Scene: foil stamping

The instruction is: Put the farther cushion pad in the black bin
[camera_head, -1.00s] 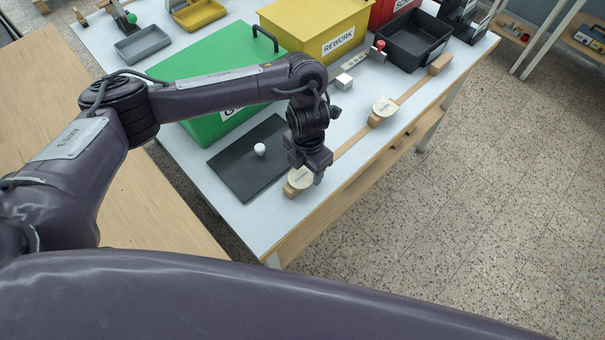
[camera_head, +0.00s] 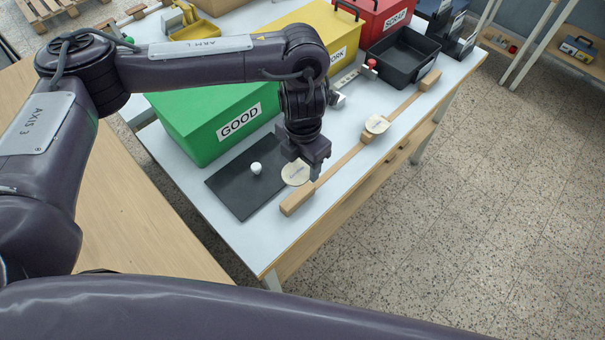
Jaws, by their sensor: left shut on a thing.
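A round cream cushion pad (camera_head: 296,174) is in my left gripper (camera_head: 305,177), which is shut on it. This pad appears raised, off the wooden end block, near the edge of the dark mat. Another round cream pad (camera_head: 376,124) lies on a wooden block in the middle of the wooden strip, farther up the table. The open black bin (camera_head: 421,79) stands at the far right of the table and looks empty. My right gripper is not in view.
The wooden strip (camera_head: 343,164) runs along the table's right edge. The dark mat (camera_head: 228,190) bears a small white knob. Green GOOD (camera_head: 190,142), yellow (camera_head: 318,38) and red (camera_head: 385,14) boxes line the back. A small red-topped fixture (camera_head: 371,66) stands beside the black bin.

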